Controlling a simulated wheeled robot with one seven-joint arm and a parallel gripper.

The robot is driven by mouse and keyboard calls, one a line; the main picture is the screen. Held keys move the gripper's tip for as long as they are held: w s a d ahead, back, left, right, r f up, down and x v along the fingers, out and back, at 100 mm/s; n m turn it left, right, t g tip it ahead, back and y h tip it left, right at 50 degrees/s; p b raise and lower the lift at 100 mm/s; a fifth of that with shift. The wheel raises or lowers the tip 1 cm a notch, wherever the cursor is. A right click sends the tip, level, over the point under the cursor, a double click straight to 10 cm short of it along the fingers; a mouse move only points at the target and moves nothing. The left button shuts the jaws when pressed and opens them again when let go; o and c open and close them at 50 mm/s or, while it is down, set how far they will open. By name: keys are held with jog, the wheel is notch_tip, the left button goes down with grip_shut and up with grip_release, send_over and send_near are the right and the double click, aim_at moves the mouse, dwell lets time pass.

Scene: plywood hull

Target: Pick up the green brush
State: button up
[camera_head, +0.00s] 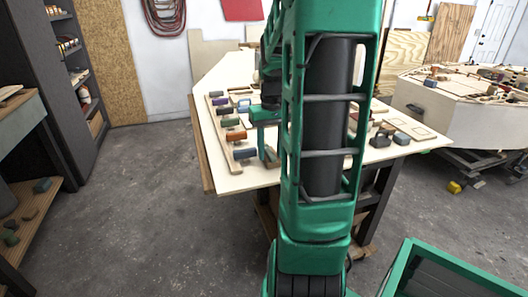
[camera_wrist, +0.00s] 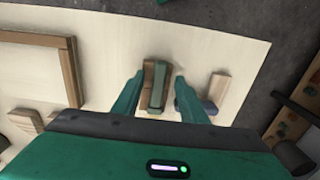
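The green brush (camera_wrist: 158,86) lies on the pale table top in the wrist view, with a brown wooden piece (camera_wrist: 147,76) close along its left side. My gripper (camera_wrist: 159,82) is open, with one finger left of this pair and one right of it. Gaps show between the fingers and the pieces; I cannot tell how high the fingertips are. In the head view my gripper (camera_head: 265,125) is over the table's left part, partly hidden by my arm. I cannot make out which piece there is this brush.
The table (camera_head: 235,180) carries a row of coloured brushes, including an orange one (camera_head: 236,136), left of my gripper. Grey blocks (camera_head: 401,138) lie at right. In the wrist view, a wooden frame (camera_wrist: 70,72) is at left and a wood-and-blue-grey piece (camera_wrist: 218,86) is right of my gripper.

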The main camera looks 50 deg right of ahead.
jog(key=shift+c, duration=0.3)
grip_shut()
jog(key=shift+r, duration=0.5)
jog(key=r, duration=0.3)
jog(key=shift+s+r, duration=0.2)
jog(key=shift+r, duration=0.1)
jog(key=s+a+r, duration=0.2)
jog(key=s+r, duration=0.4)
jog(key=s, duration=0.5)
jog(key=shift+a+r, duration=0.25)
jog(key=shift+a, duration=0.15)
